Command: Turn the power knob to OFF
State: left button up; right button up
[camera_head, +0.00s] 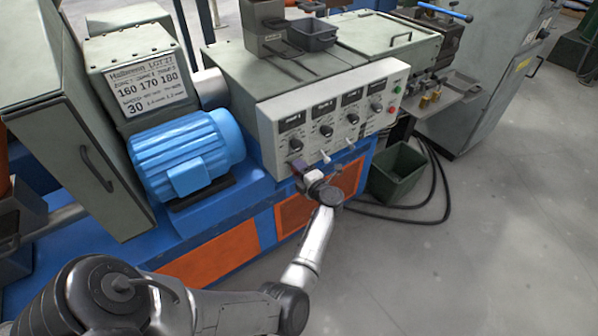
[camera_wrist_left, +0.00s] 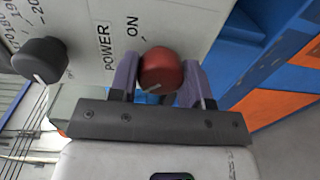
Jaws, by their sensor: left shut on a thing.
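The power knob (camera_wrist_left: 161,70) is red and round, beside the printed words POWER and ON on the pale panel in the left wrist view. A white mark shows on its lower edge in that view, on the side towards my gripper's body. My left gripper (camera_wrist_left: 160,82) is shut on the knob, with one purple finger on each side of it. In the head view my left gripper (camera_head: 302,172) is at the lower left corner of the control panel (camera_head: 335,108) and hides the red knob. An OFF label is not visible. My right gripper is not in view.
A black knob (camera_wrist_left: 40,60) sits close to the power knob. Several other dials and toggle levers fill the panel. A blue motor (camera_head: 186,155) stands left of it. A dark green bin (camera_head: 397,172) and black cables are on the floor to the right; open floor lies in front.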

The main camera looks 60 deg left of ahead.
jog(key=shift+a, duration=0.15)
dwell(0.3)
pick_arm(q)
jog(key=o, duration=0.9)
jog(key=shift+o, duration=0.2)
jog(key=shift+d, duration=0.15)
